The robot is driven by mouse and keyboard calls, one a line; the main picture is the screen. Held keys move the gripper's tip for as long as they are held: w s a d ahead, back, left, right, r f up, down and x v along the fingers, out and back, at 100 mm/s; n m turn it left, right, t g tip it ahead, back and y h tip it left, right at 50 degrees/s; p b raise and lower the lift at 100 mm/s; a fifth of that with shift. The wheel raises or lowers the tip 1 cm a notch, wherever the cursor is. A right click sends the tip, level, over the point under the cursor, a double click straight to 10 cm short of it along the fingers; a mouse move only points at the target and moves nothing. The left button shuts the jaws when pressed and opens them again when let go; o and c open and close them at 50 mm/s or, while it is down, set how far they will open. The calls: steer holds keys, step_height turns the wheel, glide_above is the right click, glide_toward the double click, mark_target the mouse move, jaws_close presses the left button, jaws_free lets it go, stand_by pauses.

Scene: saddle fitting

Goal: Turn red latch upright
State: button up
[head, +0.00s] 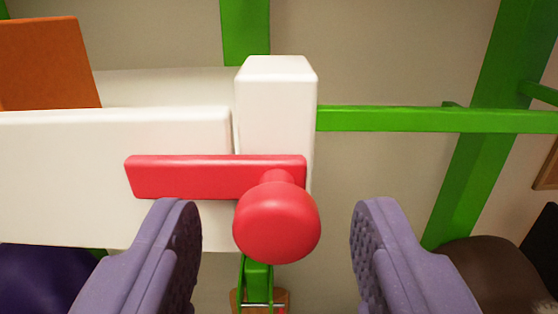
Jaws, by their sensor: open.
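The red latch (190,177) is a flat bar lying level in the head view, reaching left from its pivot end across the front of a white block. A round red knob (277,222) sticks out toward me at the bar's right end. The white upright post (276,95) stands behind that end. My gripper (276,230) is open, with one purple finger on each side of the knob. Gaps show between the knob and both fingers, so neither appears to touch it.
A white horizontal beam (110,135) fills the left side. An orange block (45,65) sits at upper left. A green rail (430,119) runs right from the post to a green slanted post (480,130). A dark brown rounded thing (480,275) is at lower right.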

steer(key=shift+w, duration=0.4)
jaws_close()
